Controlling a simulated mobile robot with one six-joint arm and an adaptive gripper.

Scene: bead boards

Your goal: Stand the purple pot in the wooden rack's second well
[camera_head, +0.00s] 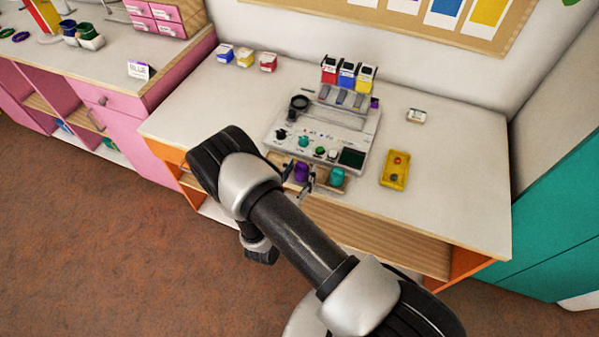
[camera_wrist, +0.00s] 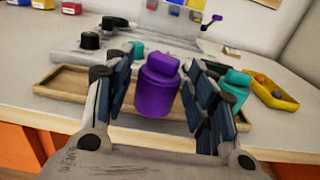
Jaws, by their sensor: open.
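The purple pot (camera_head: 301,172) is upright at the front of the table, and it shows large in the wrist view (camera_wrist: 157,88). My gripper (camera_wrist: 165,105) is open, with one finger on each side of the pot; I cannot tell whether either touches it. In the head view my gripper (camera_head: 304,188) is partly hidden by my arm. The wooden rack (camera_wrist: 62,84) lies along the table front; its bare left part shows. The pot is at the rack's middle, but its base and the wells there are hard to make out. A teal pot (camera_head: 337,176) stands at the rack's right end.
Behind the rack is a grey-white station (camera_head: 325,120) with small black, teal and green pieces. A yellow tray (camera_head: 395,168) stands to the right. Red, blue and yellow containers (camera_head: 347,74) stand at the back. The table's right side is mostly clear.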

